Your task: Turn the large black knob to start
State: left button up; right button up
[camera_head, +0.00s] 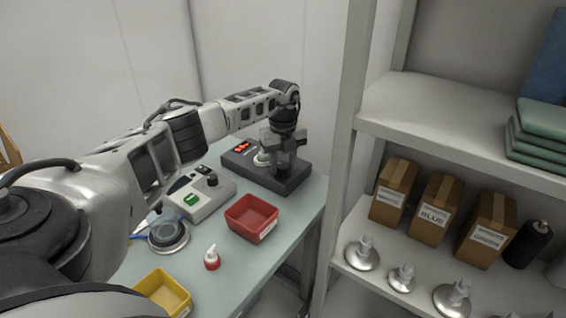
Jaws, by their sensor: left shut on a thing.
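A black knob (212,180) stands on top of a light grey control box (200,197) with a lit green display. My left arm reaches over the table to a dark device (292,184) with red lit digits, behind and right of the control box. My left gripper (266,150) is low over this device, apart from the black knob. It is shut on a small pale thing (261,159); the fingers partly hide it, and I cannot tell exactly what it is. My right gripper does not show.
A red bin (251,217), a yellow bin (163,292), a small red-and-white bottle (212,258) and a round metal-rimmed piece (168,237) are on the table. A shelf (440,110) with boxes and metal-based parts stands close on the right.

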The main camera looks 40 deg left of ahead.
aim_at(283, 165)
pick_arm(q)
jog(key=shift+r, duration=0.1)
jog(key=o, duration=1)
notch_tip(283, 165, up, 16)
jog(key=shift+f+b, duration=0.1)
jog(key=shift+b, duration=0.85)
